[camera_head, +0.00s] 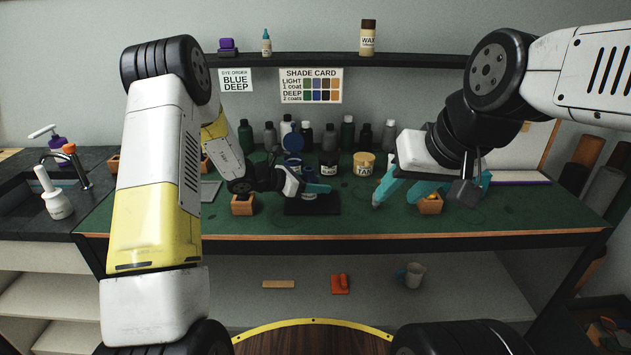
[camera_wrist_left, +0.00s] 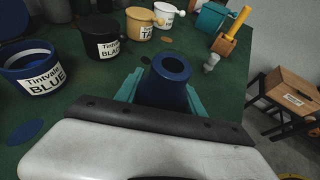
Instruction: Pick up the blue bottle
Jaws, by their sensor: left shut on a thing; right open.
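The blue bottle (camera_wrist_left: 170,72) is dark blue with a round open mouth. In the left wrist view it stands between the teal fingers of my left gripper (camera_wrist_left: 168,95), which is shut on it. Its lower part is hidden by the gripper. My right gripper (camera_head: 425,190) is open, with teal fingers above a wooden block (camera_head: 430,207) at the right of the bench.
Labelled pots of blue (camera_wrist_left: 38,72), black (camera_wrist_left: 103,40) and tan (camera_wrist_left: 141,22) stand beside the held bottle. Several dark bottles (camera_head: 347,133) line the back of the green bench (camera_head: 250,228). A shelf (camera_head: 320,60) runs above. The bench's front edge is mostly clear.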

